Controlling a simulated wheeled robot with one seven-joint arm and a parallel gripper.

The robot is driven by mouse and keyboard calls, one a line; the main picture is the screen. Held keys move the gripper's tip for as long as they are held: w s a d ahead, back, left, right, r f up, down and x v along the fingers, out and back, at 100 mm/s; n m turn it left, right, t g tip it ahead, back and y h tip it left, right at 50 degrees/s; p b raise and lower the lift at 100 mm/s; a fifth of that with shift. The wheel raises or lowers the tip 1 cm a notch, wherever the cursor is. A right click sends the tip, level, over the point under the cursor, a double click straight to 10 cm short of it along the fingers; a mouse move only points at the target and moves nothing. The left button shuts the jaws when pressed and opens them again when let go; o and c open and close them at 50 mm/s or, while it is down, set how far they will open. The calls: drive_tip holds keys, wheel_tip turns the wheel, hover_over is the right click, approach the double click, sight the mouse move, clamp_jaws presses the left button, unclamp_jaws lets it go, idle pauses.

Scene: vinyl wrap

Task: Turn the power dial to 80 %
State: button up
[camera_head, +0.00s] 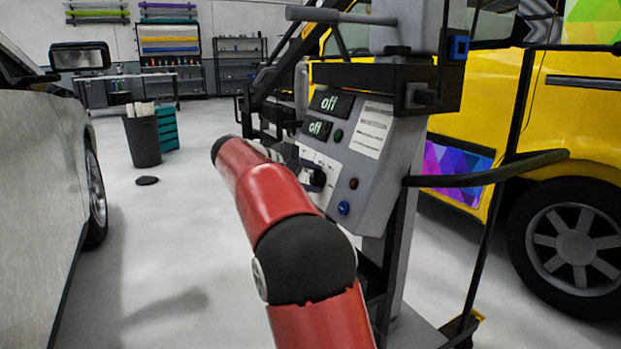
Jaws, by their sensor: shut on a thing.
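The grey control panel (377,181) of a machine stands in the middle of the head view. A black power dial (316,179) sits on the white-labelled part of the panel, partly covered. My gripper (297,163) is at the dial, reaching in from the left and shut on it. My red arm hides much of the gripper, so the fingertips and the dial's pointer and scale cannot be made out.
A blue button (343,208) and a black bar frame (483,171) are on the machine. A yellow van (500,100) stands close behind at right, a silver car (40,170) at left. A dark bin (142,141) stands further back.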

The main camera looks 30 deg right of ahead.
drive_tip(key=m+b, duration=0.1)
drive_tip(key=m, duration=0.2)
drive_tip(key=shift+f+b, duration=0.2)
drive_tip(key=shift+b, duration=0.2)
drive_tip(key=m+b, duration=0.2)
drive_tip(key=m, duration=0.1)
drive_tip(key=shift+f+h, duration=0.15)
drive_tip(key=shift+h, duration=0.15)
drive_tip(key=shift+a+m+h+b, duration=0.1)
drive_tip(key=shift+m+h+b, duration=0.2)
drive_tip(key=shift+m+b, duration=1.8)
drive_tip(key=shift+m+p, duration=0.65)
drive_tip(key=shift+m, duration=0.25)
drive_tip(key=o, duration=1)
drive_tip(key=shift+c, duration=0.2)
drive_tip(key=shift+a, duration=0.1)
